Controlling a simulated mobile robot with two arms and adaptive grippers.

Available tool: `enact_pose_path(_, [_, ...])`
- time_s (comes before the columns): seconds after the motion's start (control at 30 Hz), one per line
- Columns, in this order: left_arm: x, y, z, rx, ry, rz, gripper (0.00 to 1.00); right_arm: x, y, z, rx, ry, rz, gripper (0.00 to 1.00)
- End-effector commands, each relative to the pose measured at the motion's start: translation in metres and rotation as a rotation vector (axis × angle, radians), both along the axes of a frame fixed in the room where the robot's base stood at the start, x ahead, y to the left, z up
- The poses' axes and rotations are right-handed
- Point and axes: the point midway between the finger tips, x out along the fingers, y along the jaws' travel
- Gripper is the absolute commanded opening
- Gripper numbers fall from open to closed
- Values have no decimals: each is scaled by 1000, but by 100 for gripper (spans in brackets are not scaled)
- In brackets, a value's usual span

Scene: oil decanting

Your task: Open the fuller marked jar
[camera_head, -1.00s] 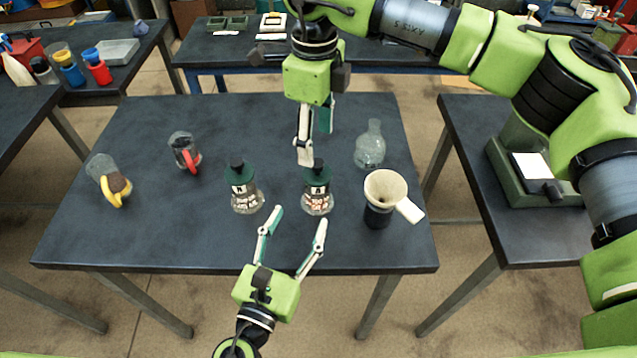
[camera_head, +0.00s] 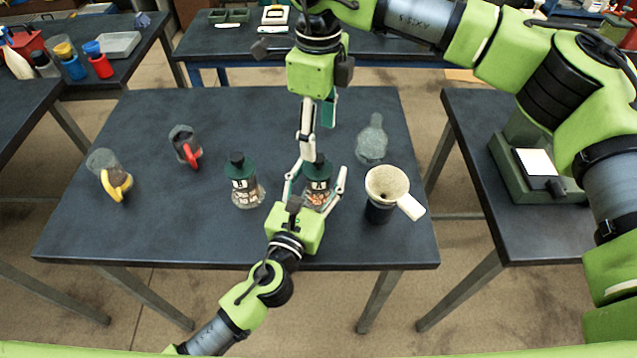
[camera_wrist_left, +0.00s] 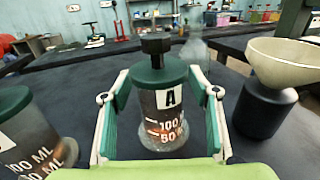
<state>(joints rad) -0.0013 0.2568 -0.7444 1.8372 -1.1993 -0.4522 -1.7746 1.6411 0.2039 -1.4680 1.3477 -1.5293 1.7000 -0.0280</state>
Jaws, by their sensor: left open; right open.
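Jar A (camera_head: 317,187), clear with a dark green lid and black knob, stands upright on the dark table (camera_head: 120,235). Its label and volume marks show in the left wrist view (camera_wrist_left: 165,118). My left gripper (camera_head: 316,186) is open with its fingers on either side of jar A; I cannot tell whether they touch it. My right gripper (camera_head: 312,140) is open just above and behind jar A's lid. Jar B (camera_head: 243,182), with the same kind of lid, stands upright to the left, and part of it shows in the left wrist view (camera_wrist_left: 28,135).
A cream funnel (camera_head: 386,184) sits on a black holder right of jar A. A glass flask (camera_head: 371,142) stands behind it. A red-handled jug (camera_head: 186,147) and a yellow-handled jug (camera_head: 112,178) are at the left. The table's front left is clear.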

Motion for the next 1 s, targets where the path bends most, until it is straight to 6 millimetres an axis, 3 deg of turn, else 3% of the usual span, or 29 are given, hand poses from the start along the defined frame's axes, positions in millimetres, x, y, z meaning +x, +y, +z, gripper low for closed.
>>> enact_pose_path(0.07, [0, 0, 0, 0, 0, 0, 55, 0, 0, 0, 0, 0, 0, 57])
enact_pose_path(0.2, [0, 0, 0, 0, 0, 0, 19, 0, 0, 0, 0, 0, 0, 57])
enact_pose_path(0.3, [0, 0, 0, 0, 0, 0, 0, 0, 0, 0, 0, 0, 0, 57])
enact_pose_path(0.33, [0, 0, 0, 0, 0, 0, 0, 0, 0, 0, 0, 0, 0, 62])
enact_pose_path(0.57, [0, 0, 0, 0, 0, 1, 0, -9, -4, 7, 70, -20, -41, 62])
enact_pose_path(0.83, [0, 0, 0, 0, 1, 0, 0, -17, -22, 33, 214, -106, -165, 62])
enact_pose_path(1.0, [-1, 0, 0, 0, 1, 0, 0, -17, -25, 33, 240, -126, -196, 62])
